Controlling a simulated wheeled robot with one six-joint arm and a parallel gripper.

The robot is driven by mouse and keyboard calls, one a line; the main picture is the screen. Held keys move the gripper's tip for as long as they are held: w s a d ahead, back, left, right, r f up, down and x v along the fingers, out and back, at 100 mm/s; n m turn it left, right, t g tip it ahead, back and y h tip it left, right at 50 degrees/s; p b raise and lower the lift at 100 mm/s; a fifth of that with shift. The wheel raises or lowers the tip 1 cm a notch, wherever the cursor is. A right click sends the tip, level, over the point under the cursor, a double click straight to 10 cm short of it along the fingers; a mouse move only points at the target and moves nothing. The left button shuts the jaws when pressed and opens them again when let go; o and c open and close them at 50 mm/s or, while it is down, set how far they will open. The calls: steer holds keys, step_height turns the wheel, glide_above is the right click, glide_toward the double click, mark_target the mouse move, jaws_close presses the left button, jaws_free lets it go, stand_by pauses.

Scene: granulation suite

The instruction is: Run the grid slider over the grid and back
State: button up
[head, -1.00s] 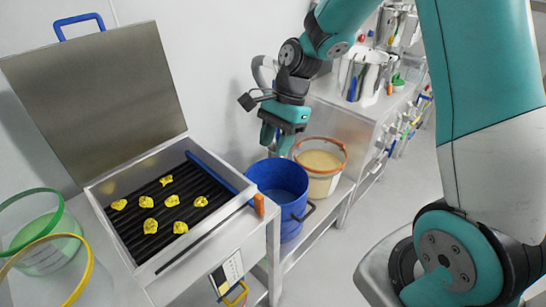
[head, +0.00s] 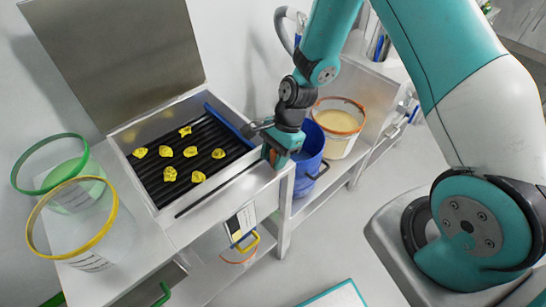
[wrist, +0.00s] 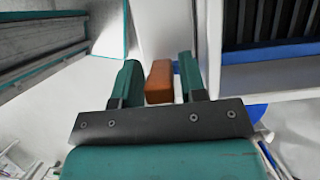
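The black slatted grid (head: 207,139) sits in a steel box on the bench, with several yellow lumps (head: 170,174) on it. The grid slider is a blue bar (head: 224,119) along the grid's right side, with an orange handle (wrist: 159,82) at its near end. My gripper (head: 275,158) is at the box's right front corner, pointing down at the handle. In the wrist view, the orange handle lies between my two fingers (wrist: 160,84), with a narrow gap on the right finger's side. In the head view, my gripper mostly hides the handle.
The raised steel lid (head: 115,55) stands behind the grid. Green-rimmed (head: 50,165) and yellow-rimmed (head: 70,215) clear tubs stand at left. A blue bucket (head: 310,150) and an orange-rimmed bucket (head: 340,120) of pale powder stand on a lower shelf close to my gripper's right.

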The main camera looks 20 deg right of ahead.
steer(key=shift+a+f, duration=0.15)
steer(key=shift+f, duration=0.25)
steer(key=shift+c, duration=0.2)
jaws_close()
steer(key=shift+s+a+p, duration=0.25)
steer(key=shift+s+a, duration=0.5)
steer(key=shift+a, duration=1.5)
steer(key=shift+s+a+p, duration=0.2)
steer(key=shift+s+a, duration=0.55)
steer(key=shift+a, duration=1.45)
steer(key=shift+s+a+p, duration=0.25)
steer(key=shift+s+a, duration=0.5)
steer(key=shift+a, duration=1.6)
steer(key=shift+s+a+p, duration=0.1)
steer(key=shift+s+a, duration=0.55)
steer(key=shift+a, duration=1.2)
steer(key=shift+s+a+p, duration=0.1)
steer(key=shift+s+a, duration=0.5)
steer(key=shift+a, duration=1.3)
steer(key=shift+s+a+p, duration=0.1)
steer(key=shift+s+a, duration=0.55)
steer(key=shift+a, duration=1.2)
